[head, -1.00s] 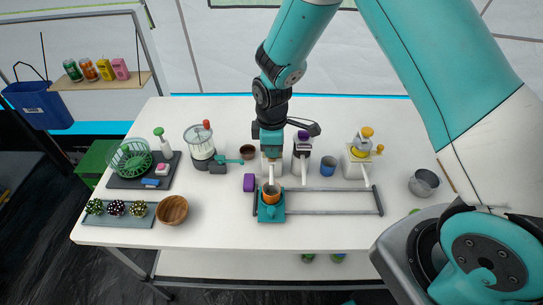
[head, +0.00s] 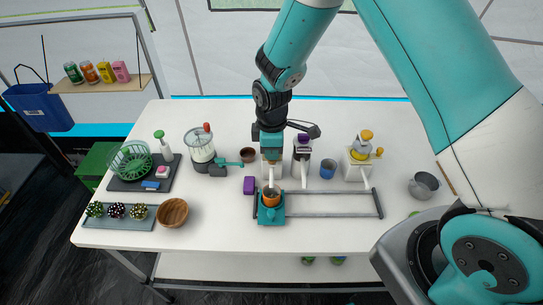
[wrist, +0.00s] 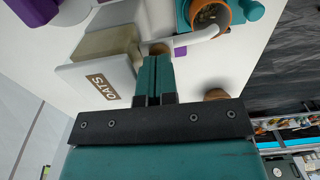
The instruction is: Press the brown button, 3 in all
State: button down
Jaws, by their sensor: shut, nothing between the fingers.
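A pale dispenser (wrist: 100,60) with an "OATS" label stands under my gripper. A small brown button (wrist: 159,48) shows at my fingertips in the wrist view; whether they touch it or are just short of it, I cannot tell. My gripper (wrist: 154,58) is shut and empty, and it points down over the dispenser in the head view (head: 271,154). There it hides the button. An orange pot (wrist: 208,14) with brown contents stands under the spout on a teal carriage (head: 270,215).
The carriage sits at the left end of a grey rail frame (head: 330,216). Right of my gripper stand a purple-topped dispenser (head: 302,155), a blue cup (head: 328,168) and a yellow-topped dispenser (head: 359,158). A brown cup (head: 247,155) and purple block (head: 249,185) are close on the left.

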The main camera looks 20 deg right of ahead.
jog(key=shift+f+b, duration=0.6)
jog(key=shift+f, duration=0.1)
dwell(0.8)
jog(key=shift+r, duration=0.1)
jog(key=shift+r+p, duration=0.7)
jog(key=shift+r, duration=0.1)
notch_tip(320, 180, up, 6)
jog(key=p, duration=0.4)
jog(key=shift+p, duration=0.4)
